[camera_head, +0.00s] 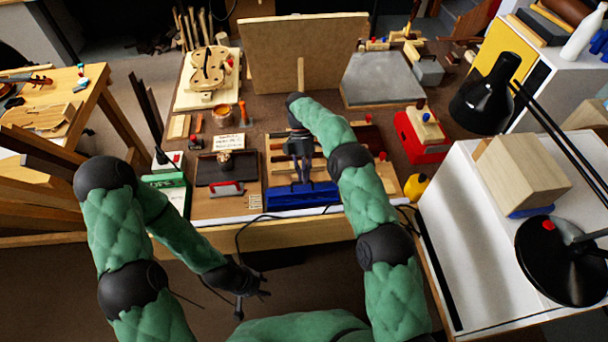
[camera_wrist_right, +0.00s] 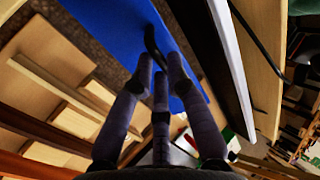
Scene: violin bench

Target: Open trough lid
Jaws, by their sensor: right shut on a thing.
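The blue trough lid (camera_head: 285,196) is at the front edge of the bench in the head view. In the right wrist view it is a flat blue surface (camera_wrist_right: 115,22) with a curved black handle (camera_wrist_right: 153,42). My right gripper (camera_head: 302,178) reaches down over the lid. Its fingers (camera_wrist_right: 160,68) are closed around the lower part of the handle in the wrist view. The gripper hides part of the lid, and I cannot tell how far the lid is raised. My left gripper (camera_head: 251,297) hangs empty in front of the bench, its fingers spread.
Wooden strips (camera_head: 275,155) lie behind the lid. A red box (camera_head: 420,137) and a yellow bottle (camera_head: 416,186) are to the right. A black cable (camera_head: 252,222) hangs over the front edge.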

